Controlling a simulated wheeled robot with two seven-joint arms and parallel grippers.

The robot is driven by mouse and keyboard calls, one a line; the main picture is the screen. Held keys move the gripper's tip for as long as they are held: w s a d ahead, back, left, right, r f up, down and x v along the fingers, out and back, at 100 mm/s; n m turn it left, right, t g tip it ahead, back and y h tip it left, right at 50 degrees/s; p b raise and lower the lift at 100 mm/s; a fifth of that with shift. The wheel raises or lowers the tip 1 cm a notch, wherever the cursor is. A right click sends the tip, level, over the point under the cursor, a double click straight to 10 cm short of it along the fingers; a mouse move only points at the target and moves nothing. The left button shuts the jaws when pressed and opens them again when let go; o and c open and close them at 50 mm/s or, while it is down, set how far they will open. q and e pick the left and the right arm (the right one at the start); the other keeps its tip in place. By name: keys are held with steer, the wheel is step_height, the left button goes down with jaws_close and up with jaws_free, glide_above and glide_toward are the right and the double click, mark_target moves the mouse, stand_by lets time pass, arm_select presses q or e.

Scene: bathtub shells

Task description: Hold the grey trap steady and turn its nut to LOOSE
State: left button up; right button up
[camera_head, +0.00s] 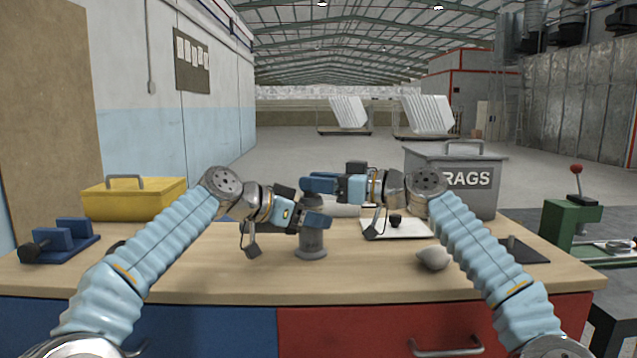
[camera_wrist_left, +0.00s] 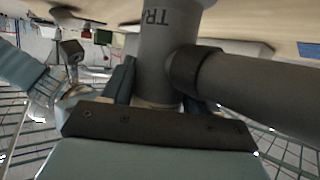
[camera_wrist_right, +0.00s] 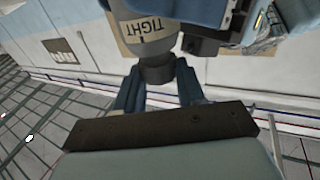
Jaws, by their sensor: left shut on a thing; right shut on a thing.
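The grey trap (camera_head: 312,243) stands upright on the bench between my arms. Its upper part is mostly hidden by my grippers in the head view. My left gripper (camera_head: 318,222) is shut on the trap's body (camera_wrist_left: 166,55), which bears letters starting "TR" and has a side pipe. My right gripper (camera_head: 318,186) is above the left one, shut on the dark nut (camera_wrist_right: 157,73) at the trap's top. A label (camera_wrist_right: 148,40) beside the nut reads "TIGHT", upside down in the right wrist view. A nut pointer cannot be made out.
A grey RAGS bin (camera_head: 455,205) stands at the back right, with a white tray (camera_head: 385,231) before it. A grey lump (camera_head: 433,258) lies nearer. A yellow toolbox (camera_head: 130,203) and blue fixture (camera_head: 68,240) are left.

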steer(key=shift+r, duration=0.1)
steer(key=shift+s+m+t+h, duration=0.15)
steer(key=shift+m+t+h, duration=0.2)
steer(key=shift+t, duration=0.35)
steer(key=m+t+h, duration=0.1)
steer(key=m+t, duration=0.1)
steer(key=shift+s+a+t+h, duration=0.15)
steer(key=shift+a+t+h, duration=0.05)
steer(key=shift+t+h, duration=0.15)
steer(key=shift+s+a+f+m+t+h, duration=0.1)
steer(key=shift+a+f+m+t+h, duration=0.1)
steer(key=shift+m+t+h, duration=0.45)
steer(key=shift+s+a+f+m+t+h, duration=0.1)
steer(key=shift+a+m+t+h, duration=0.1)
steer(key=shift+m+t+h, duration=0.45)
steer(key=shift+m+h, duration=0.25)
steer(key=shift+h, duration=0.25)
steer(key=shift+w+d+t, duration=0.1)
steer(key=shift+t, duration=0.15)
steer(key=shift+d+r, duration=0.1)
steer(key=shift+d, duration=0.05)
steer(key=o, duration=0.8)
